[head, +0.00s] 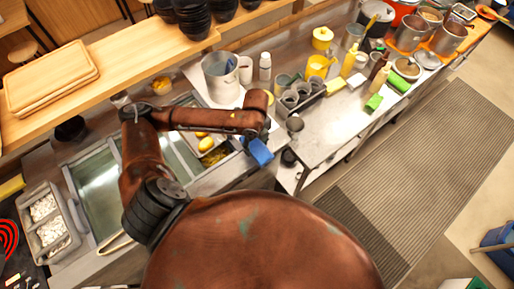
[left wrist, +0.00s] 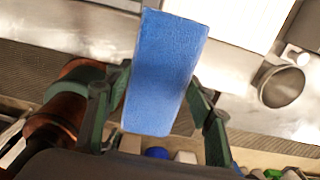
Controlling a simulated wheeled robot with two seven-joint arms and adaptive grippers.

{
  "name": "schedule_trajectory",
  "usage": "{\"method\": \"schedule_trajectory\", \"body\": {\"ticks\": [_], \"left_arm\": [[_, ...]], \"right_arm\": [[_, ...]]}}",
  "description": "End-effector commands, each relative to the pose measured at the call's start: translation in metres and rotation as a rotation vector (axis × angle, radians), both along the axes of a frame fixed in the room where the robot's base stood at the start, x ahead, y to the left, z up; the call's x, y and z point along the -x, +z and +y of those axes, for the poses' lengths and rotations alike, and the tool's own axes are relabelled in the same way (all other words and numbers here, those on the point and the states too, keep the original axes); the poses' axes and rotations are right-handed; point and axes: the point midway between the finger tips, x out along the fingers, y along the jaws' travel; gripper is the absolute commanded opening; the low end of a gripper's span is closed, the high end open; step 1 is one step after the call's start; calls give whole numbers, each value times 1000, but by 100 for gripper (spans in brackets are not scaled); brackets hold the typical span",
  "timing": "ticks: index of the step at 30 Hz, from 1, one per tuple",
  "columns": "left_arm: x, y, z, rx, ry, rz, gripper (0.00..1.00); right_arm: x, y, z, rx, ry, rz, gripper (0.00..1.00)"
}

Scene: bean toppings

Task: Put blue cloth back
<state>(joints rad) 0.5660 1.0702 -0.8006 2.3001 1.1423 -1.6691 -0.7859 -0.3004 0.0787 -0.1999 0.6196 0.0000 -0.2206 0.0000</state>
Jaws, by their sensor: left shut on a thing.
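The blue cloth (head: 261,152) is a blue, block-like piece at the end of my left arm in the head view. In the left wrist view the blue cloth (left wrist: 165,75) fills the middle, between the two dark green fingers of my left gripper (left wrist: 160,100). My left gripper (head: 250,139) is shut on it and holds it near the front edge of the steel counter (head: 225,178). Whether the cloth touches the counter I cannot tell. My right gripper is not in view.
A wooden shelf (head: 120,95) spans the upper left. The floor mat (head: 420,170) is clear.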

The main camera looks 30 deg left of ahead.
Motion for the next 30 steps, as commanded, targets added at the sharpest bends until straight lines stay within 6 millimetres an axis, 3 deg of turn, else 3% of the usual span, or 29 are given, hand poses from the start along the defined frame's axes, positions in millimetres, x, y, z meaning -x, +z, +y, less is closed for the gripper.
{"method": "schedule_trajectory", "body": {"ticks": [6, 11, 18, 29, 30], "left_arm": [[-19, -23, 7, -1, 1, -1, 27], [-24, -31, 9, 0, 0, 0, 27], [-25, -61, 9, 0, 0, -1, 27], [-25, -65, 10, -1, -1, -2, 27], [-25, -65, 10, -1, -1, -2, 53]], "right_arm": [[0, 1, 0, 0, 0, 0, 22], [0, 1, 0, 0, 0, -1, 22], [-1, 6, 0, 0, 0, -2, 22], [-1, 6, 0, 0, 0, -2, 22], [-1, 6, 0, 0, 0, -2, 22]]}}
